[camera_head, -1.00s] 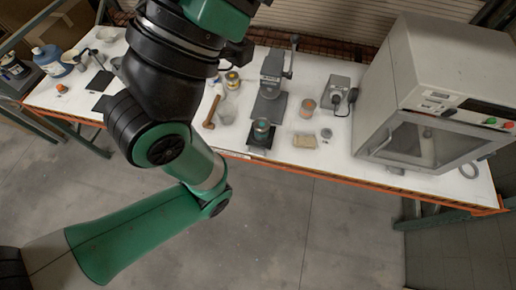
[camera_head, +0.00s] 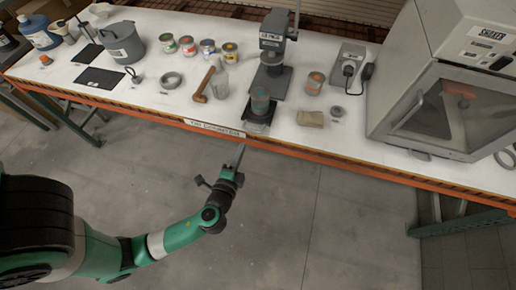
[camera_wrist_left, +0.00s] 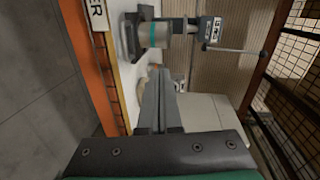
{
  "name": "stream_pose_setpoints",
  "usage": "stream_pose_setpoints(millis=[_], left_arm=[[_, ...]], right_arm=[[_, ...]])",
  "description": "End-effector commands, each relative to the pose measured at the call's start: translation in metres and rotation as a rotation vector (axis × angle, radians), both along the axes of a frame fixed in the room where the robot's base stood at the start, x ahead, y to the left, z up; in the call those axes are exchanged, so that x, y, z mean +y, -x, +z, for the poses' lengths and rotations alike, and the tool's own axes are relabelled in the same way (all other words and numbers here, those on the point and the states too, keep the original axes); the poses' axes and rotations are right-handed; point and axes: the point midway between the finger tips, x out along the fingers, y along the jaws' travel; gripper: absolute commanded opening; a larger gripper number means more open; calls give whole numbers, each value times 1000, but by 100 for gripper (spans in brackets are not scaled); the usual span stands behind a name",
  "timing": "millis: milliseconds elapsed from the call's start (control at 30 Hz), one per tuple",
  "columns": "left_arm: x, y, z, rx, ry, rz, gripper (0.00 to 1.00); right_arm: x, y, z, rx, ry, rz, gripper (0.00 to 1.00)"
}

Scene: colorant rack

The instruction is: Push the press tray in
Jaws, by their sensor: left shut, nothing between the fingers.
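The press (camera_head: 272,50) stands at the back middle of the white bench. Its dark press tray (camera_head: 258,127) sticks out from the base toward the bench's front edge. My right gripper is not in view.
The shaker cabinet (camera_head: 450,95) fills the right end. The orange bench edge (camera_head: 300,153) runs in front.

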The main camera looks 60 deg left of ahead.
Motion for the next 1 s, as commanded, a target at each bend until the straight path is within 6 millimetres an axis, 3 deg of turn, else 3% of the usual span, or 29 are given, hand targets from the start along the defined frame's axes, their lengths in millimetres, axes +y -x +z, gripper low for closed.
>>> stream_pose_setpoints(millis=[33,100,467,1000], left_arm=[[1,22,-47,62,-2,-1,0],[1,37,-65,101,-2,-1,0],[9,32,-66,102,2,4,0],[86,-39,-89,101,2,3,0]], right_arm=[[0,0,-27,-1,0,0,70],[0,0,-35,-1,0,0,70],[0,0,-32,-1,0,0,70],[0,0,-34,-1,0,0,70]])
